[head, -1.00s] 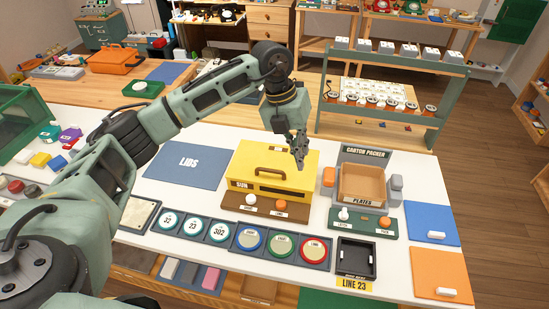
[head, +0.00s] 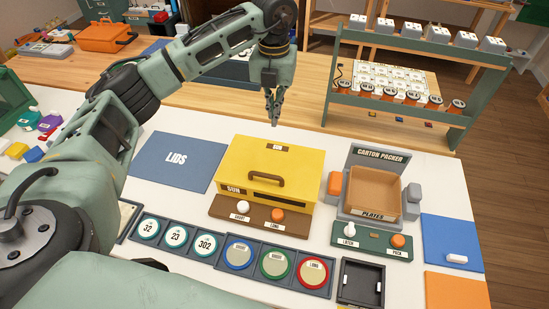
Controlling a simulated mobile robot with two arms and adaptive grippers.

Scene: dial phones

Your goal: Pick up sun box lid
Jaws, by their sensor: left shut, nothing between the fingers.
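The yellow sun box (head: 248,189) stands on the white table in the middle of the head view, marked SUN on its front. Its yellow lid (head: 263,158) is on top and bears a dark brown handle (head: 267,181). My left gripper (head: 274,122) points down above and behind the box's back edge. Its fingers are shut and empty, apart from the handle. My right gripper is not in view.
A blue LIDS mat (head: 178,162) lies flat and bare left of the box. The carton packer (head: 373,190) stands to the right. Labelled round discs (head: 205,244) sit in front. A green shelf rack (head: 400,92) stands behind.

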